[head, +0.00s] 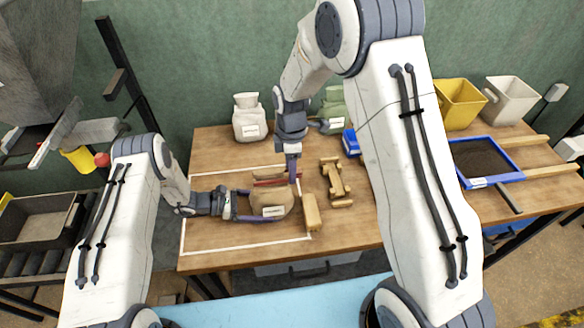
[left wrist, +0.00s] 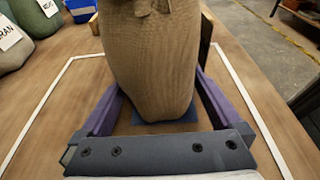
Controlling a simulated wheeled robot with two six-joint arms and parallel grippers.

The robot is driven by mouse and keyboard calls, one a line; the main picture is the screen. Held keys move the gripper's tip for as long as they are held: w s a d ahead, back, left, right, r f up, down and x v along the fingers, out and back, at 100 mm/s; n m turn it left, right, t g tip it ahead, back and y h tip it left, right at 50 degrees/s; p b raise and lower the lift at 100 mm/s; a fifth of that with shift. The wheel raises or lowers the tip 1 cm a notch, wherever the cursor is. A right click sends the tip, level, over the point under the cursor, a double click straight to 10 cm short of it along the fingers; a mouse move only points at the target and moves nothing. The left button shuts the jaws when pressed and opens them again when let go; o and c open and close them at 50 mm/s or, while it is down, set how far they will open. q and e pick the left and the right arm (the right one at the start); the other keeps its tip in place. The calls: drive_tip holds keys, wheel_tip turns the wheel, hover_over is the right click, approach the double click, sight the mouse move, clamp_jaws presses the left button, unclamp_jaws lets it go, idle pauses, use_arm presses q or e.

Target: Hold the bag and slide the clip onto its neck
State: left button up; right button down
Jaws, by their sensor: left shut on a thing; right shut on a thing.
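The brown cloth bag (head: 272,201) with a white label stands inside the white outline on the table. My left gripper (head: 250,207) reaches it from the left and is shut on its body. In the left wrist view the bag (left wrist: 152,60) fills the space between the two purple fingers. My right gripper (head: 293,172) points down at the bag's top and is shut on the red clip (head: 270,182), which lies across the bag's neck. The fingers partly hide the clip, and I cannot tell whether the neck is inside it.
A wooden block (head: 312,211) stands close right of the bag, with a wooden stand (head: 336,182) beyond. A white sack (head: 249,120) and green sacks (head: 335,104) stand at the back. A blue-rimmed tray (head: 488,182) is at right. The outline's left part is clear.

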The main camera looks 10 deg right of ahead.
use_arm(q)
drive_tip(key=shift+r, duration=0.1)
use_arm(e)
drive_tip(key=shift+a, duration=0.6)
idle(0.3)
drive_tip(key=shift+c, duration=1.3)
unclamp_jaws()
drive_tip(key=shift+r, duration=0.15)
wheel_tip(320, 180, up, 12)
